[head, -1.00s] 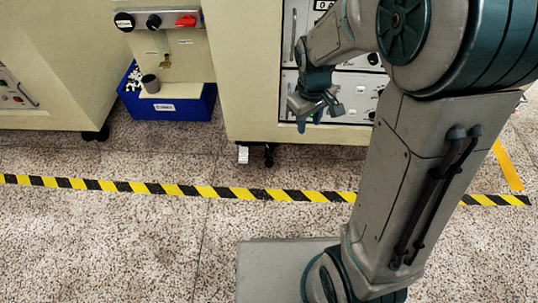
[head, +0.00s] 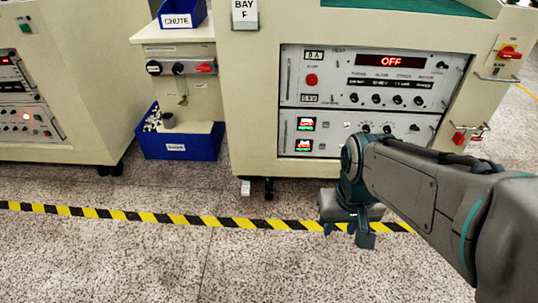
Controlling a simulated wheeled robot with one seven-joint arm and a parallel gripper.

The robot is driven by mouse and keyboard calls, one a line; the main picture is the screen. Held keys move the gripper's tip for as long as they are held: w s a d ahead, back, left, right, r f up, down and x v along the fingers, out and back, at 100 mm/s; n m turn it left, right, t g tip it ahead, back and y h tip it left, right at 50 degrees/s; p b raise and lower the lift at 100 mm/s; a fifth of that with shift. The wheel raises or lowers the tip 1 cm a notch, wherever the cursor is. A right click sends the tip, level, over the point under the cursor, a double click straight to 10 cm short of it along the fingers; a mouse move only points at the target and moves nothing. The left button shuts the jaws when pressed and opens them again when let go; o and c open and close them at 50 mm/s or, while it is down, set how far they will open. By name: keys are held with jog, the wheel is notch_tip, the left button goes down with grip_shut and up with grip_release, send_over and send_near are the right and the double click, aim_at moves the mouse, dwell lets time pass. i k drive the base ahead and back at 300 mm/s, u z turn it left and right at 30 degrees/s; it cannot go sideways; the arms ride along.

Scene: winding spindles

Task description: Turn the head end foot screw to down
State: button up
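Under the left end of the BAY F machine (head: 262,100), a small white tag or block (head: 245,187) hangs near the floor. Beside it is a dark caster or foot (head: 269,188). Which part is the head end foot screw, and how it is set, is too small to tell. My gripper (head: 347,232) points down in front of the machine, right of these parts and apart from them. Its fingers look spread and hold nothing visible.
A blue bin (head: 180,147) sits on the floor left of the machine, below a panel with knobs (head: 180,68). The machine's front panel display (head: 390,61) reads OFF. Yellow-black tape (head: 180,217) crosses the floor. The floor in front is clear.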

aim_at(269, 185)
jog(key=k, duration=0.7)
jog(key=u, duration=0.65)
jog(key=i, duration=1.8)
jog(key=z, duration=0.75)
